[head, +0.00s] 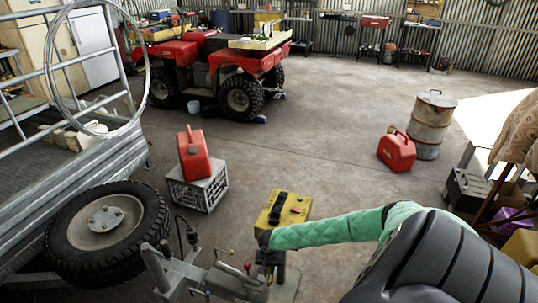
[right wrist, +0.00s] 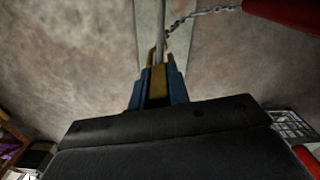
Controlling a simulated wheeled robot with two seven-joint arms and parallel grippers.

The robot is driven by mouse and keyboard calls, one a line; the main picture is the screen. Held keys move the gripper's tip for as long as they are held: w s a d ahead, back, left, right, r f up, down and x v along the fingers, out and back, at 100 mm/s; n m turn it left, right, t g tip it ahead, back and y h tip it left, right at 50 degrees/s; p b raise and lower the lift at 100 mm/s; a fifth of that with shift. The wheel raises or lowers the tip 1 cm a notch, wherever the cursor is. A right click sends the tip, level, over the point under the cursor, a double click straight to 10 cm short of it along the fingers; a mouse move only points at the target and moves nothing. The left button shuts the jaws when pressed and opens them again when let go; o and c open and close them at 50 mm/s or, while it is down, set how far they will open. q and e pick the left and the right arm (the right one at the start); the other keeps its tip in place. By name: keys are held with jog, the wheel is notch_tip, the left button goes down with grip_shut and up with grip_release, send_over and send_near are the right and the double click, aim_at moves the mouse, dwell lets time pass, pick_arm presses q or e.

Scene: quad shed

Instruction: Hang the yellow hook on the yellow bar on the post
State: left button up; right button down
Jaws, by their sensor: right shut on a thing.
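My right gripper (right wrist: 157,82) is shut on a dull yellow piece (right wrist: 158,80), which looks like the yellow hook, between its blue fingers. A thin grey rod and a pale upright strip (right wrist: 149,22) show just beyond the fingertips; I cannot tell whether the hook touches them. In the head view my right arm, in a green sleeve, reaches left and the gripper points down beside the trailer coupling (head: 225,281), so the hook is hidden there. I cannot make out the yellow bar or a clear post. My left gripper is not in view.
A yellow box (head: 293,210) with a black handle stands just behind my right gripper. A wheel (head: 108,227) and a red can (head: 193,153) on a grey crate (head: 199,190) are to the left. A chain (right wrist: 200,14) hangs near the fingertips.

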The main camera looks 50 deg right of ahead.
jog(key=shift+f, duration=0.45)
jog(key=c, duration=1.3)
grip_release()
jog(key=shift+o, duration=0.7)
jog(key=o, duration=0.4)
